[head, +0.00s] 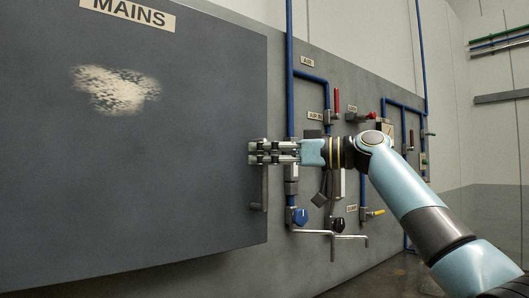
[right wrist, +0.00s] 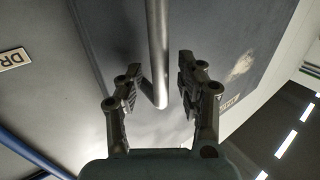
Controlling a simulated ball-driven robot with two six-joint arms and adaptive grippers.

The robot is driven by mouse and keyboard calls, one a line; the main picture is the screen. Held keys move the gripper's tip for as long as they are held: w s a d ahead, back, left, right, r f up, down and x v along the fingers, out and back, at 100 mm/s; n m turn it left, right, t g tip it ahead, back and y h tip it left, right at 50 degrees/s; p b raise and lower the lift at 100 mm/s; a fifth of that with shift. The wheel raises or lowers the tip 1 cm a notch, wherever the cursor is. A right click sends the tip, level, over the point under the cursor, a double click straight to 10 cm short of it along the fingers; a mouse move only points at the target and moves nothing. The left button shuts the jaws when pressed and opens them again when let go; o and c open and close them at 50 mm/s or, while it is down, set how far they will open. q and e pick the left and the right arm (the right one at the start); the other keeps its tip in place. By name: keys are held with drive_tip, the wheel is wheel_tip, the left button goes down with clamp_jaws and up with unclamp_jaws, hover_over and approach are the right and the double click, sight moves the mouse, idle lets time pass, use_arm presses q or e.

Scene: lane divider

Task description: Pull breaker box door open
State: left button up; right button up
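The breaker box door (head: 150,170) is a large dark grey panel on the left of the head view, with a worn pale patch. Its handle (head: 265,188) is a grey vertical bar near the door's right edge. My right gripper (head: 262,152) is at the upper part of this handle and hides part of it. In the right wrist view my right gripper (right wrist: 160,88) is open, and the handle bar (right wrist: 157,40) passes between its fingers with a gap on both sides. The door (right wrist: 225,65) shows behind it. My left gripper is not in view.
A MAINS label (head: 128,11) is at the door's top. Blue pipes (head: 290,80) with valves, including a blue knob (head: 300,217) and a red lever (head: 337,102), are on the grey wall board right of the door.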

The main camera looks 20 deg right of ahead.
clamp_jaws()
idle(0.4)
drive_tip(key=shift+s, duration=0.1)
